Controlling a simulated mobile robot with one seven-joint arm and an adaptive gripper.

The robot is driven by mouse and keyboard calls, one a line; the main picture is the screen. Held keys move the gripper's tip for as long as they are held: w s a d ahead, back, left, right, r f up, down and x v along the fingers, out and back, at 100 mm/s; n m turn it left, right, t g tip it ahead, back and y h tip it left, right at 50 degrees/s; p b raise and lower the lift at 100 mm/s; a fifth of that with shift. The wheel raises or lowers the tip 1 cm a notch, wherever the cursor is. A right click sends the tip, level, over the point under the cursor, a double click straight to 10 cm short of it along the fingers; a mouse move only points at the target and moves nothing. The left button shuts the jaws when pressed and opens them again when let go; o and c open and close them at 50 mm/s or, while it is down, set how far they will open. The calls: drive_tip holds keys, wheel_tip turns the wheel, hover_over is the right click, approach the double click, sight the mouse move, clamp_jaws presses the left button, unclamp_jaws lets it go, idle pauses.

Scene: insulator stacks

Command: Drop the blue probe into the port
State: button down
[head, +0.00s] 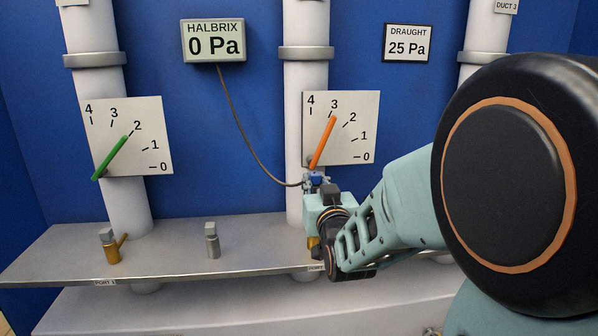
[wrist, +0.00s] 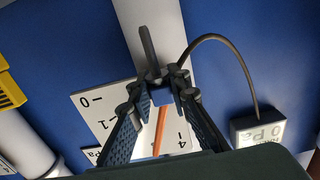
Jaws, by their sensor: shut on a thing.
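My gripper (head: 318,180) is shut on the blue probe (head: 316,179) in front of the right duct pipe, just below the orange-handled dial. In the wrist view my gripper (wrist: 158,84) holds the blue body of the probe (wrist: 161,97) between its fingertips, with a grey stem (wrist: 148,45) showing beyond it. A dark cable (head: 238,125) runs from the probe to the HALBRIX gauge (head: 214,42), which reads 0 Pa. A brass port (head: 314,242) stands on the shelf below my gripper and is mostly hidden by it and my arm.
A left brass port (head: 113,252) with a grey cap and side lever stands on the shelf (head: 170,258). A grey metal post (head: 212,241) stands between the ports. The green-handled dial (head: 130,140) is at left. The DRAUGHT display (head: 407,43) reads 25 Pa. My arm covers the right side.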

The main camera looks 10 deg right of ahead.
drive_tip(key=shift+w, duration=0.3)
drive_tip(key=shift+r, duration=0.1)
drive_tip(key=shift+s, duration=0.15)
drive_tip(key=shift+b, duration=0.6)
wheel_tip(320, 180, down, 6)
drive_tip(key=b, duration=0.6)
drive_tip(key=shift+r, duration=0.1)
drive_tip(key=shift+b, duration=1.35)
idle(0.8)
drive_tip(key=shift+f+b, duration=3.1)
drive_tip(key=shift+b, duration=0.6)
drive_tip(key=c, duration=1.7)
unclamp_jaws()
drive_tip(key=shift+c, duration=0.2)
